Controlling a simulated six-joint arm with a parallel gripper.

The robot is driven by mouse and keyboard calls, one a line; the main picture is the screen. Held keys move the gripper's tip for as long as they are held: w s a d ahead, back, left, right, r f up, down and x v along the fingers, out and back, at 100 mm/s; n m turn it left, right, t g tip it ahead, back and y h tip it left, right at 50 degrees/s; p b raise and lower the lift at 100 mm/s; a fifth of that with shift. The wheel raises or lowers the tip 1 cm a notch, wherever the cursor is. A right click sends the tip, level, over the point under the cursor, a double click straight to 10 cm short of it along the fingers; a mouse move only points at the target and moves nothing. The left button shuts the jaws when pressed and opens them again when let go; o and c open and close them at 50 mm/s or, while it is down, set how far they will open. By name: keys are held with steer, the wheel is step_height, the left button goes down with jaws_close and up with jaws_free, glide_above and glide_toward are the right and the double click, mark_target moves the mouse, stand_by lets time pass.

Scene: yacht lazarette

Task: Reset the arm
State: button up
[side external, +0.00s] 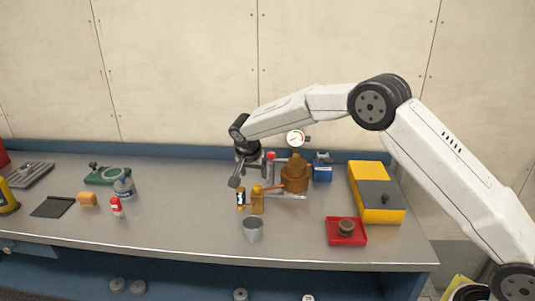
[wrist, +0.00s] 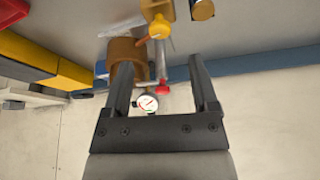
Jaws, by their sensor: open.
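My white arm reaches in from the right in the side view, bent high over the bench. My gripper (side external: 236,181) hangs above the bench, left of the brown cylindrical fitting (side external: 295,174). In the wrist view my gripper (wrist: 162,85) shows two dark fingers spread apart with nothing held between them. Beyond the fingers, the brown fitting (wrist: 126,50), a white gauge (wrist: 147,104), a red knob (wrist: 162,88) and a yellow-orange valve part (wrist: 160,27) show. The wrist view appears upside down. Whether the fingers touch anything is unclear.
A yellow box (side external: 368,183) and red tray (side external: 346,243) stand right of the fitting. A grey cup (side external: 253,232) is in front. A blue box (side external: 322,171) stands behind. Bare bench (side external: 180,215) lies between.

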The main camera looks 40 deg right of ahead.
steer(key=shift+s+a+r, duration=0.15)
steer(key=shift+a+r, duration=0.05)
steer(key=shift+r, duration=0.45)
steer(key=s+n+y, duration=0.3)
steer(key=s+n, duration=0.8)
steer(key=s, duration=2.2)
steer(key=shift+d+f+y, duration=0.3)
steer(key=shift+d+f, duration=0.15)
